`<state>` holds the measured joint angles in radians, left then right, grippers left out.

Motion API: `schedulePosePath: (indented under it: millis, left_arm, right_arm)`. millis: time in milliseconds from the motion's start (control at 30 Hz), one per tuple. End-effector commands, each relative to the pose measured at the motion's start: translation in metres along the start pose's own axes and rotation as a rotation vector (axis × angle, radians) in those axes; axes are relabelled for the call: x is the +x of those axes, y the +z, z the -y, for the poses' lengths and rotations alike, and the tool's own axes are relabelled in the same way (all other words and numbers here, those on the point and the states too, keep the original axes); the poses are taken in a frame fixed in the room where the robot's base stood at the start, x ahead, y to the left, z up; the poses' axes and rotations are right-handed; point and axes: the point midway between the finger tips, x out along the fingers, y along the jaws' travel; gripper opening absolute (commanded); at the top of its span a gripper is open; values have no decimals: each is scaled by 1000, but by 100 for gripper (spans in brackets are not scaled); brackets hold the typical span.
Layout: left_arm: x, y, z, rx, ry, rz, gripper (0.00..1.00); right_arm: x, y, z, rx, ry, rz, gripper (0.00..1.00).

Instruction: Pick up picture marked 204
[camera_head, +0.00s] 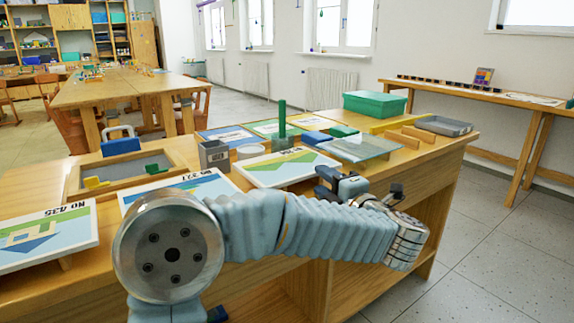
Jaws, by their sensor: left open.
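Several framed pictures lie on the wooden worktable (62,292). A green, yellow and white picture (268,170) lies near the middle, its small label upside down and unreadable. Another picture (185,184), its label only partly legible, is partly hidden behind my left arm. A picture that seems marked 435 (40,238) lies at the left front. Two more, one blue-edged (226,135) and one green-edged (275,126), lie farther back. I cannot make out which is 204. My left gripper (322,183) is open beside the middle picture's right front edge, apparently empty. My right gripper is out of view.
A grey tray (122,184) with small blocks, a grey cup (213,154) and a green post (282,120) stand among the pictures. A glass-like panel (358,147) and green box (375,104) lie at the right. Floor at right (500,265) is clear.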

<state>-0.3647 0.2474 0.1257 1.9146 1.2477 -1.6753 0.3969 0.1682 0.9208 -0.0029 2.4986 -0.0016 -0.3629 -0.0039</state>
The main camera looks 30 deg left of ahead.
Motion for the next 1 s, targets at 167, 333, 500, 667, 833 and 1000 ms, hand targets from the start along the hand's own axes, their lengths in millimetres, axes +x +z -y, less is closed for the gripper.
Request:
schedulePosePath:
  millis: [167, 333, 500, 667, 833, 1000]
  left_arm:
    - [30, -3, -3, 0, 0, -4, 40]
    - [45, -2, -2, 1, 1, -2, 40]
    - [46, -2, -2, 1, 1, 0, 40]
    - [46, -2, -2, 1, 1, -1, 22]
    - [46, -2, -2, 1, 1, -1, 0]
    - [46, -2, -2, 1, 1, -1, 0]
  right_arm:
    - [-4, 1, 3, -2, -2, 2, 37]
    - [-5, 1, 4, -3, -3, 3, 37]
    - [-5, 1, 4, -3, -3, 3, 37]
    - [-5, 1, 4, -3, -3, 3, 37]
    - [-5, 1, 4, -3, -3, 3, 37]
    - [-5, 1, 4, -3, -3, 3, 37]
